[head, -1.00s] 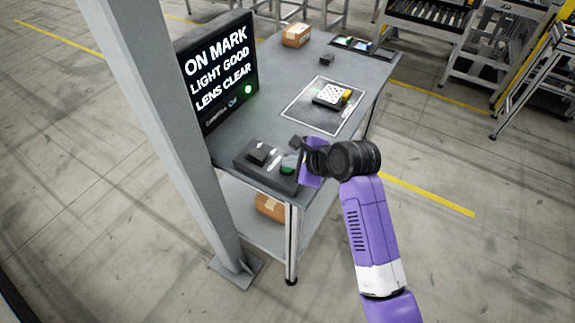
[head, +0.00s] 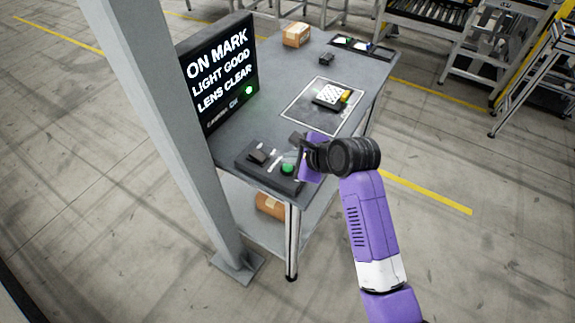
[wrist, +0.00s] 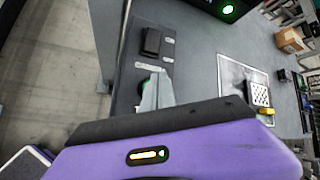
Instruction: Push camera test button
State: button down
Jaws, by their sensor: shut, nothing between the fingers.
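The green button (head: 288,169) is a round cap on a dark control box (head: 246,165) at the near corner of the grey table. My gripper (head: 299,172) is shut and empty, just right of the button in the head view. In the wrist view its grey fingers (wrist: 157,90) point at the box. The screen (head: 219,77) reads "ON MARK, LIGHT GOOD, LENS CLEAR" and has a lit green dot.
A black block (head: 257,156) sits on the same box. A framed mat (head: 302,111) carries a white dotted plate (head: 328,96) with a yellow part. A cardboard box (head: 296,35) and a dark tray (head: 374,49) are at the far end. A grey post (head: 165,120) stands left.

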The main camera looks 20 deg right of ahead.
aim_at(290, 169)
notch_tip(290, 169, up, 3)
jog(key=shift+f+p, duration=0.1)
jog(key=shift+p, duration=0.85)
jog(key=shift+r, duration=0.95)
